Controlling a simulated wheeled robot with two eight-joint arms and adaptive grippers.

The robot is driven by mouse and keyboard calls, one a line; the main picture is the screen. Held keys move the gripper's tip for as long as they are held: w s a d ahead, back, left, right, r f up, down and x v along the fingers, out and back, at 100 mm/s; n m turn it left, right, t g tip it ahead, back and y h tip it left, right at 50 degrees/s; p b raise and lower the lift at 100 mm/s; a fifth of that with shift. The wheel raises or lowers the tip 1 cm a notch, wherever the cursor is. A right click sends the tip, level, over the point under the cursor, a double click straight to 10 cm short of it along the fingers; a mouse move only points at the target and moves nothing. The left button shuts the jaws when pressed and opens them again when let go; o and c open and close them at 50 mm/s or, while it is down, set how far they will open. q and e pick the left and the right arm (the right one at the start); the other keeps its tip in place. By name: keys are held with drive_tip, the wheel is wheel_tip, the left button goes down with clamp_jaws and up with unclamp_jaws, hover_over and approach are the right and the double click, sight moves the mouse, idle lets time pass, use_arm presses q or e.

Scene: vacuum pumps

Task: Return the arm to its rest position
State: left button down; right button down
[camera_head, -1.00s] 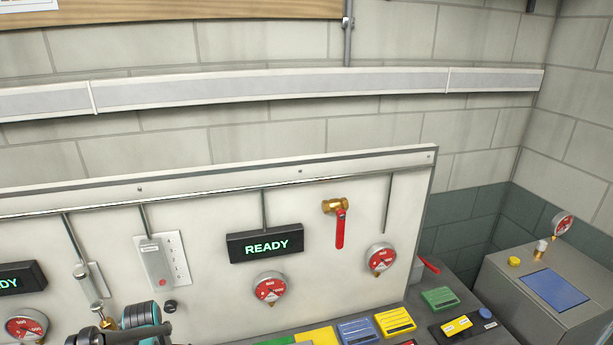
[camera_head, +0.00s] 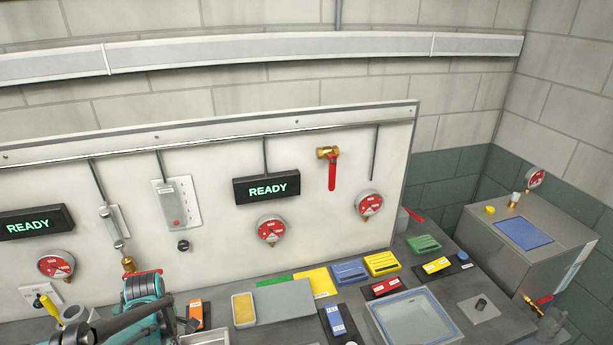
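Neither of my grippers can be made out in the head view, so I cannot see what they hold. A teal machine (camera_head: 143,289) with dark grey parts stands at the lower left, cut off by the bottom edge. A white panel (camera_head: 335,235) stands behind the bench, with two black displays reading READY, the left one (camera_head: 35,222) and the middle one (camera_head: 267,187). A brass valve with a red handle (camera_head: 332,172), pointing down, is on its right part.
The grey bench (camera_head: 470,285) holds a clear-topped tray (camera_head: 412,318), yellow, blue, green and red boxes, and an orange item (camera_head: 195,314). A grey metal cabinet (camera_head: 525,240) with a blue panel stands at the right. Red gauges (camera_head: 271,230) line the panel.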

use_arm(q)
drive_tip(key=s+d+m+t+b, duration=0.3)
drive_tip(key=d+m+b, duration=0.3)
drive_tip(key=d+m, duration=0.2)
drive_tip(key=s+d+m+t+b, duration=0.3)
drive_tip(key=s+d+m+b, duration=0.2)
drive_tip(key=d+m, duration=0.3)
drive_tip(key=m+b, duration=0.1)
drive_tip(key=m, duration=0.2)
drive_tip(key=shift+d+m, duration=0.25)
drive_tip(key=shift+m, duration=0.05)
drive_tip(key=shift+f, duration=0.1)
